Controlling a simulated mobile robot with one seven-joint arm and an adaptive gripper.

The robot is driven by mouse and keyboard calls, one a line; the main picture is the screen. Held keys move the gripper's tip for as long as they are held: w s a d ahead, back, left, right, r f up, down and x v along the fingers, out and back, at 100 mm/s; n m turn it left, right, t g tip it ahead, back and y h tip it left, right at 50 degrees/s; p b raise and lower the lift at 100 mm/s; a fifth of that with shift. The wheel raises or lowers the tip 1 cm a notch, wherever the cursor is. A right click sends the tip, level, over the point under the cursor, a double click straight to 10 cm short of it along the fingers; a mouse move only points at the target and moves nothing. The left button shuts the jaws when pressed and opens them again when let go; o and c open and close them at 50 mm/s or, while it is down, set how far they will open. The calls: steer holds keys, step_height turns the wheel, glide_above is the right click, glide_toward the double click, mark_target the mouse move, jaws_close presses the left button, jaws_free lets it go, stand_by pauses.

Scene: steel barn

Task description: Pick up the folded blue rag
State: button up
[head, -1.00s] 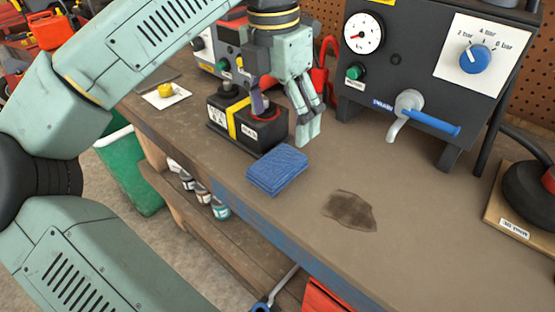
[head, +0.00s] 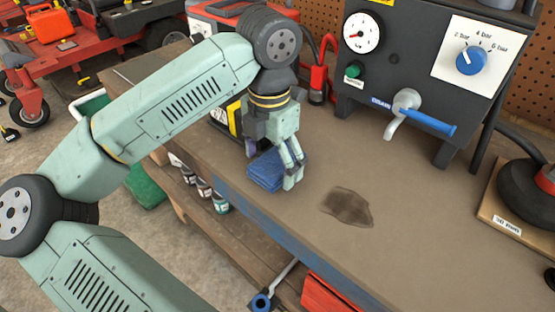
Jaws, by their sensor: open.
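The folded blue rag (head: 266,173) lies on the workbench (head: 300,225) near its front edge. My gripper (head: 279,174) is low over the rag, pointing down and open. One finger shows at the rag's right end. The other finger is mostly hidden behind the wrist, at the rag's far left side. I cannot tell whether the fingers touch the rag. The upper part of the rag is hidden by my gripper.
A black device with a gauge (head: 362,33) and a blue-handled tap (head: 420,118) stands behind. A dark stain (head: 347,207) marks the bench to the right. A black and yellow box (head: 233,119) stands behind my gripper.

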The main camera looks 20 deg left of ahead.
steer(key=c, duration=1.2)
